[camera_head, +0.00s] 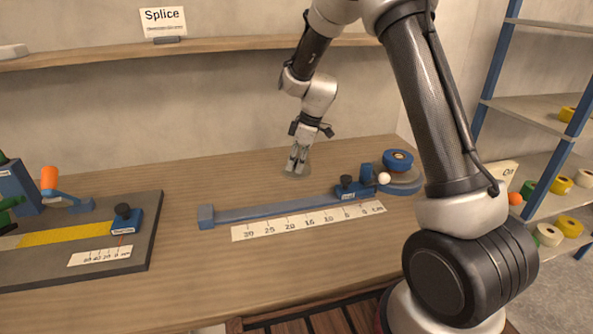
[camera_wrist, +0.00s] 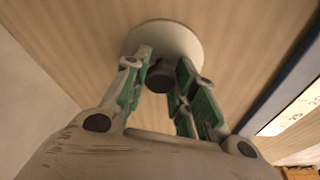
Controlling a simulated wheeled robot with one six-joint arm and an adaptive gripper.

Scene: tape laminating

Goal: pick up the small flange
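In the wrist view, the small flange (camera_wrist: 170,37) is a pale round disc with a dark round knob or stem at its middle. It lies on the wooden tabletop. The fingers look apart, with a narrow gap around the knob; contact is not clear. In the head view, my gripper (camera_head: 297,160) points down at the back middle of the table, and the flange (camera_head: 296,175) is a faint disc beneath the fingertips, partly hidden.
A blue rail (camera_head: 270,210) with a white scale strip (camera_head: 300,222) lies in front of my gripper. A blue roll (camera_head: 398,158) is on its holder at the right. A dark board (camera_head: 150,215) with yellow tape lies left. Bare table surrounds the flange.

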